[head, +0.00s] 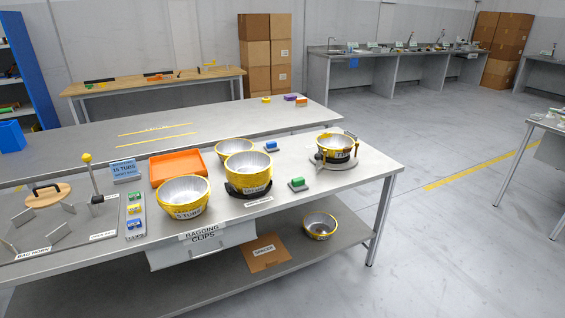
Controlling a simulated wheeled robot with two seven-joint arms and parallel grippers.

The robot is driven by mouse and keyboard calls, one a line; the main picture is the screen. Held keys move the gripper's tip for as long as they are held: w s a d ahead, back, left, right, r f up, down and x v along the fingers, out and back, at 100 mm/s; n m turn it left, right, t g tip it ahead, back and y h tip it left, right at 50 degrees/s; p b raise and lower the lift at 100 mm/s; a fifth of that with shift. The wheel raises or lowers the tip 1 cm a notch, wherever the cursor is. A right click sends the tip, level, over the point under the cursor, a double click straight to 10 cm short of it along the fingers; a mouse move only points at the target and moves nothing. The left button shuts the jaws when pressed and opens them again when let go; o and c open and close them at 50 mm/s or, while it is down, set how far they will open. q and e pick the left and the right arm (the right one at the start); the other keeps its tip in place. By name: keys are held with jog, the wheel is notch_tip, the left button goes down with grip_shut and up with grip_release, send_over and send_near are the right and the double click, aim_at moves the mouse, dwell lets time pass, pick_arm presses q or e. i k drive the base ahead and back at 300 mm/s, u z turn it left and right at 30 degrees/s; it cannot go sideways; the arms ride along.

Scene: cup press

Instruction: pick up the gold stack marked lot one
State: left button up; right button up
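Several gold stacks of bowl-shaped tubs with silver insides stand on the grey table. One stack (248,181) sits on a black base in the middle; its front label seems to begin with "LOT", but the number is too small to read. A front-left stack (181,199) has a label that seems to read "5 TUBS". Another gold tub (232,146) stands behind the middle stack. A further gold tub (336,148) sits on a round grey device at the right, its label unclear. Neither of my grippers shows in the head view.
An orange tray (158,166) lies behind the front-left stack. Green (298,184) and blue (271,147) blocks stand near the tubs. A gold bowl (320,226) and a cardboard sheet (264,254) are on the lower shelf. Floor right of the table is clear.

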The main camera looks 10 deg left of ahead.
aim_at(248, 172)
jog(key=u, duration=0.25)
jog(key=i, duration=1.85)
jog(key=u, duration=0.7)
